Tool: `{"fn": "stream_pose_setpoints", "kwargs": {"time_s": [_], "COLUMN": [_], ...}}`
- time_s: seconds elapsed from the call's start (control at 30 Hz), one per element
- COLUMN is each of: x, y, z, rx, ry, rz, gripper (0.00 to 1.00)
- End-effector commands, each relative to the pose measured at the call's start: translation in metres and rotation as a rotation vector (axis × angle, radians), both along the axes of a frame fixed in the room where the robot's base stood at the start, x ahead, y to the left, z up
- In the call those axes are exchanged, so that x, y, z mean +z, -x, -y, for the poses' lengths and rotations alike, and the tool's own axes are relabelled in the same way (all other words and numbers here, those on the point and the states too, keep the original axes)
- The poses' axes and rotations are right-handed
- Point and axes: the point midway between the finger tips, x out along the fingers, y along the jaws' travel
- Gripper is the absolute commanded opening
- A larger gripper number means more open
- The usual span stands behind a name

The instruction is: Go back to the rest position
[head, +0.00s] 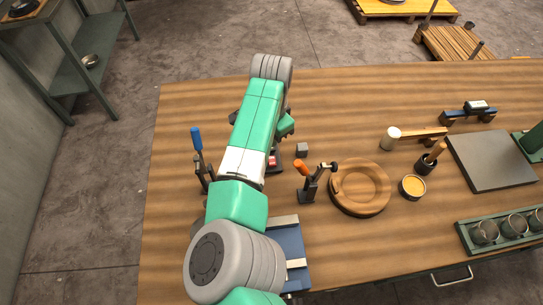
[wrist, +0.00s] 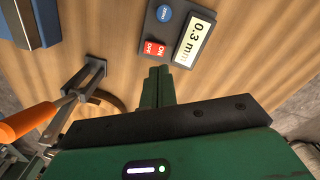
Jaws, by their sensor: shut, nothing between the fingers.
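My gripper (wrist: 159,73) shows in the wrist view with its two green fingers together and nothing between them. The fingertips are just below a dark gauge box (wrist: 198,36) with a blue button, a red on/off button and a display reading 0.3 mm. I cannot tell if they touch it. In the head view my arm reaches out over the wooden table (head: 200,95) and largely hides the gripper. A small part of the gauge box, with its red button (head: 272,161), shows beside the arm.
An orange-handled clamp (head: 312,180) stands right of my arm, a blue-handled one (head: 197,145) left. A wooden bowl (head: 345,205), yellow-filled cup (head: 413,186), grey plate (head: 492,160) and tray of glass jars (head: 470,243) are further right. The table's far left is clear.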

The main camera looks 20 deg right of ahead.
Motion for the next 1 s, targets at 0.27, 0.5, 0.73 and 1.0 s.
{"fn": "stream_pose_setpoints", "kwargs": {"time_s": [0.27,0.5,0.73,1.0], "x": [0.0,0.067,0.259,0.411], "y": [0.0,-0.006,0.002,0.091], "z": [0.0,0.098,0.078,-0.084], "rx": [0.0,0.019,0.299,0.613], "ry": [0.0,0.331,0.876,1.256], "rz": [0.0,0.339,0.889,1.445], "gripper": [0.0,0.0,0.0,0.0]}}
